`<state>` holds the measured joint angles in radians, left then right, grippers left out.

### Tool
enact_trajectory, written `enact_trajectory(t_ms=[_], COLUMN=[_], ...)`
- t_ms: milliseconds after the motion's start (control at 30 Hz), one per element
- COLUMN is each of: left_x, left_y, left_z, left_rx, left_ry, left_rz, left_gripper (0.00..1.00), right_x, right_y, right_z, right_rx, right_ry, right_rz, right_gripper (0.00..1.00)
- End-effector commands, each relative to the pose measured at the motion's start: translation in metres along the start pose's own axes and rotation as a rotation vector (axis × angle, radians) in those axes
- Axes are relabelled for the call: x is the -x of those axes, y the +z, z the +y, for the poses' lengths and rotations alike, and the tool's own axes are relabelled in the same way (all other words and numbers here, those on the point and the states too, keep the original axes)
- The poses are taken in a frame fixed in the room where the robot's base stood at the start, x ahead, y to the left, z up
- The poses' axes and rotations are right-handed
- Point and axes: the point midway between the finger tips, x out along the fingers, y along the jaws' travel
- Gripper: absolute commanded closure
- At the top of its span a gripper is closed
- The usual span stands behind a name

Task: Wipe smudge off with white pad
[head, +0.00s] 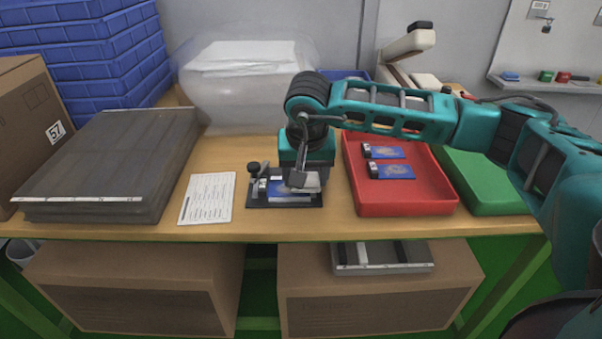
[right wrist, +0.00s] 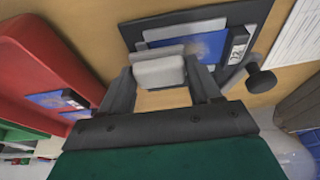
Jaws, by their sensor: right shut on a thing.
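A black fixture plate (head: 256,203) lies on the table and holds a blue card (head: 290,195); both also show in the right wrist view, the plate (right wrist: 136,34) and the card (right wrist: 205,48). A pale hazy smudge (right wrist: 199,47) shows on the card there. My right gripper (right wrist: 160,80) is shut on the white pad (right wrist: 158,70), a light grey-white block. The pad is over the card's edge; I cannot tell whether it touches the card. In the head view my right gripper (head: 304,180) hides part of card and fixture. My left gripper is not in view.
A red tray (head: 405,204) with two blue cards (head: 397,171) stands right of the fixture, a green tray (head: 485,185) beyond it. A printed sheet (head: 207,199) and a dark grey stack (head: 110,165) lie left. A black knob (right wrist: 261,80) stands up at the fixture's edge.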

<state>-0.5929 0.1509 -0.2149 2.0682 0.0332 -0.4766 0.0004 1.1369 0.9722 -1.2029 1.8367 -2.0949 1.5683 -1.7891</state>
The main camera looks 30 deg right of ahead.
Motion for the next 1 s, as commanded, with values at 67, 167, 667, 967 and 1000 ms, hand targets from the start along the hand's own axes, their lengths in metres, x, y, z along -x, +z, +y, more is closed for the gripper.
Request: enact_trajectory(t_ms=[67, 167, 667, 967, 1000], left_x=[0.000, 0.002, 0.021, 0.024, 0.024], left_y=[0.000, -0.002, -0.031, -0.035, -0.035], left_z=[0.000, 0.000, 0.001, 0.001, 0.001], left_rx=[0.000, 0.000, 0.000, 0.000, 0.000], left_ry=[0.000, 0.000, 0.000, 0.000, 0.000], left_rz=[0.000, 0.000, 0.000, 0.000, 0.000], left_gripper=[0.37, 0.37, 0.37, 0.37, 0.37], right_x=[0.000, 0.003, 0.050, 0.057, 0.057], right_y=[0.000, -0.001, -0.016, -0.018, -0.018], right_z=[0.000, 0.000, 0.000, 0.001, 0.001], right_rx=[0.000, -0.001, -0.001, -0.001, -0.001], right_ry=[0.001, 0.002, 0.002, 0.003, 0.003], right_rz=[0.000, 0.000, 0.001, 0.000, 0.000], right_gripper=[0.62, 0.62, 0.62, 0.62, 0.62])
